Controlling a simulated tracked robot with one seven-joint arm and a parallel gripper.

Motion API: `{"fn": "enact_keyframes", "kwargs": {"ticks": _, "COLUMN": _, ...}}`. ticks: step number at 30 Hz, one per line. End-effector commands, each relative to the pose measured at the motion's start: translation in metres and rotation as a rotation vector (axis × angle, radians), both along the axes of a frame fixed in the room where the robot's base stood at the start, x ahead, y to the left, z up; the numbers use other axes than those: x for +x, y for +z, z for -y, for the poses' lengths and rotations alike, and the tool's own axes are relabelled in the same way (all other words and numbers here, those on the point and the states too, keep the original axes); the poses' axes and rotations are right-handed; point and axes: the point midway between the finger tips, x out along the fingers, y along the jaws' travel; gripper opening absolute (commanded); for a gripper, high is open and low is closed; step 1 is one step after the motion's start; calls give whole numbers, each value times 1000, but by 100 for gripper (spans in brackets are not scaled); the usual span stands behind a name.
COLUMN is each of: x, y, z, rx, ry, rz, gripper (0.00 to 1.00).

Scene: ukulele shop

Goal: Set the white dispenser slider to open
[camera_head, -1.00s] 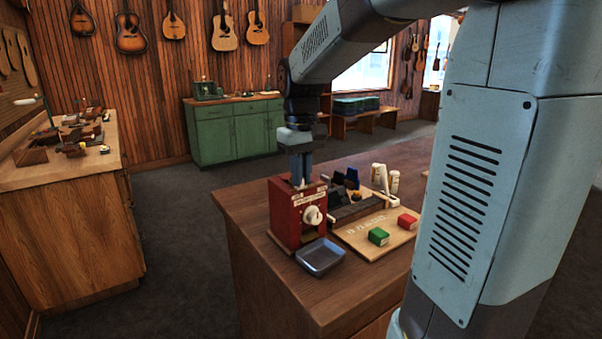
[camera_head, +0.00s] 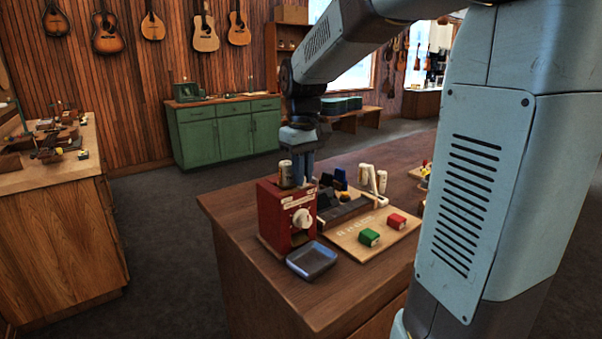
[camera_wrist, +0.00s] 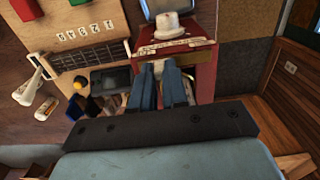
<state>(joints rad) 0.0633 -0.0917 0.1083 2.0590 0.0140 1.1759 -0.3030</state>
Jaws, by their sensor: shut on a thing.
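The red dispenser (camera_head: 273,215) stands on the near left corner of the wooden bench, with a white round knob (camera_head: 302,217) and pale labels on its front. In the wrist view the dispenser (camera_wrist: 206,52) is at the top right. My gripper (camera_head: 302,181) points down at the right side of the dispenser's top. In the wrist view my blue fingers (camera_wrist: 160,72) reach the dispenser's label edge, closed on a small white piece between the tips, apparently the slider. The fingers mostly hide it, and its setting cannot be read.
A pale cylinder (camera_head: 286,174) stands at the dispenser's top, left of my fingers. A grey tray (camera_head: 312,260) sits in front. A wooden board (camera_head: 348,242) with green (camera_head: 369,237) and red (camera_head: 397,221) blocks lies to the right.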

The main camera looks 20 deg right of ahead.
Motion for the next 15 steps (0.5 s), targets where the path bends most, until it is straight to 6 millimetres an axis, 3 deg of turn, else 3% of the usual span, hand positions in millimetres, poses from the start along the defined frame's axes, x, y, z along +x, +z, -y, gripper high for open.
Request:
{"fn": "enact_keyframes", "kwargs": {"ticks": 9, "x": 1, "y": 1, "z": 3, "rx": -4, "ry": -3, "rz": 4, "gripper": 39}}
{"fn": "enact_keyframes", "kwargs": {"ticks": 15, "x": 1, "y": 1, "z": 2, "rx": -3, "ry": -1, "rz": 3, "gripper": 39}}
